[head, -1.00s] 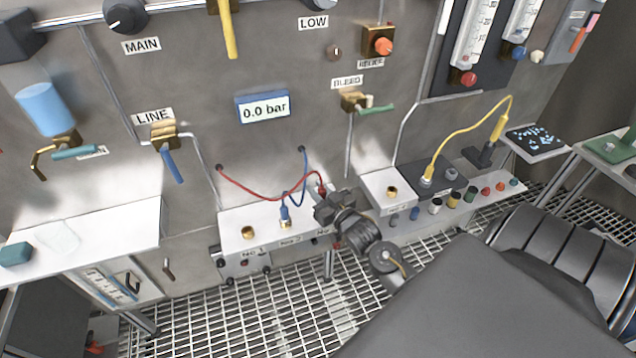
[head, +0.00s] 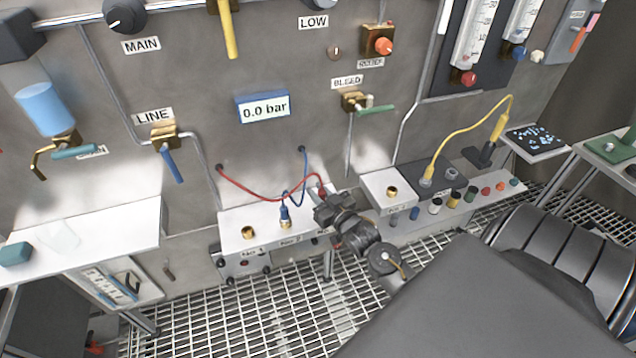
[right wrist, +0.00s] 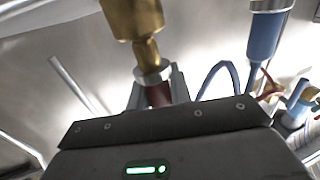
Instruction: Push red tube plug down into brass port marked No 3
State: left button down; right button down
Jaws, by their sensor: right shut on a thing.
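My right gripper (head: 322,203) is shut on the red tube plug (right wrist: 158,96) above the right part of the white port block (head: 232,218). In the right wrist view the plug shows between the fingers, with a steel collar and a narrow brass nose. The nose lines up with a wider brass piece (right wrist: 133,14), which looks like the port. I cannot tell how far the nose is inside. In the head view my gripper hides the No 3 port and most of its label. The red tube (head: 262,197) runs left to the wall. My left gripper is not in view.
A blue plug (head: 284,212) stands in port No 2, close left of my gripper, its blue tube looping near. Port No 1 (head: 248,232) is empty. Another block (head: 374,186) with a brass port stands to the right. The gauge (head: 263,107) reads 0.0 bar.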

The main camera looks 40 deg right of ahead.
jog(key=shift+f+b, duration=0.65)
jog(key=shift+f, duration=0.55)
jog(key=c, duration=1.2)
grip_release()
jog(key=s, duration=0.3)
jog(key=s+b, duration=0.1)
jog(key=s, duration=0.3)
jog(key=s+b, duration=0.1)
jog(key=s, duration=0.3)
jog(key=shift+a, duration=0.4)
jog(key=shift+w, duration=0.1)
